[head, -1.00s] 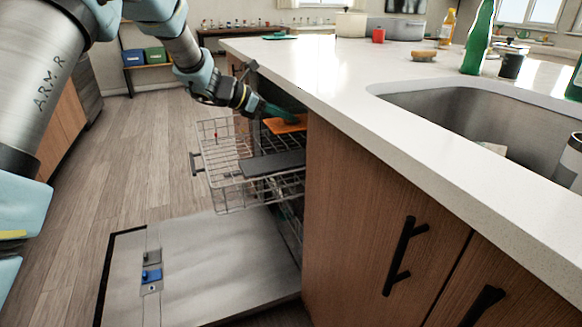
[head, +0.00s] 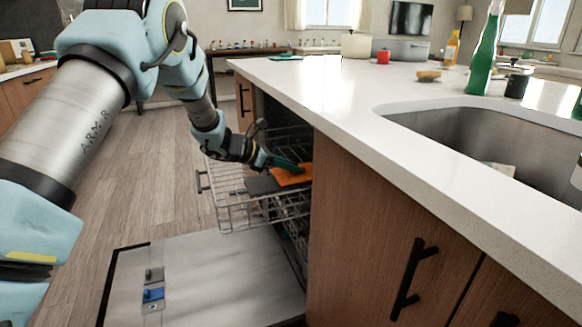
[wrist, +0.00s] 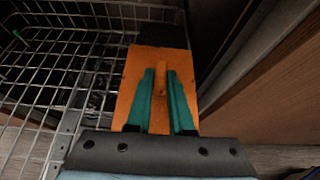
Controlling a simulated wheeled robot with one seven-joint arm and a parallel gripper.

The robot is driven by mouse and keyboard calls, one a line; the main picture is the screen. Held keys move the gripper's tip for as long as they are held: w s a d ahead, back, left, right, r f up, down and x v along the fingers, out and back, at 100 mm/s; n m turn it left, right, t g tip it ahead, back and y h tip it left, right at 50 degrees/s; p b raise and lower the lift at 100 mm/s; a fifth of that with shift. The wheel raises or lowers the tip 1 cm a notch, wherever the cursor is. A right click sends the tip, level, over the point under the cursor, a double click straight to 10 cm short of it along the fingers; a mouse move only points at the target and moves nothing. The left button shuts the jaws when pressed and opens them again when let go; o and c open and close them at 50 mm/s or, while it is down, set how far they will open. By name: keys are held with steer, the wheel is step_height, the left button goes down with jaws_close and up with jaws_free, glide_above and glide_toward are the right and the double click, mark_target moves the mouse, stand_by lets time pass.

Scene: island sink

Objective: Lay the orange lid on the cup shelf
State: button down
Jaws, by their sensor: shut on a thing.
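The orange lid (head: 291,177) is a flat rectangular plate with a raised bar handle along its middle. My gripper (head: 290,165) has its teal fingers closed on that handle. In the wrist view the fingers (wrist: 160,90) pinch the bar from both sides and the lid (wrist: 129,104) extends past the fingertips. The cup shelf (head: 262,185) is a dark grey flat panel in the dishwasher's pulled-out wire rack. The lid is over or against part of it and hides that part. I cannot tell whether they touch.
The wire rack (head: 236,218) sits above the open dishwasher door (head: 215,280). The rack also shows in the wrist view (wrist: 50,75). The wooden cabinet (head: 365,220) and the white counter edge (head: 400,165) are close on the right.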

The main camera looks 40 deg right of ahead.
steer(key=shift+f, duration=0.2)
steer(key=c, duration=0.8)
jaws_free()
steer(key=shift+r, duration=0.2)
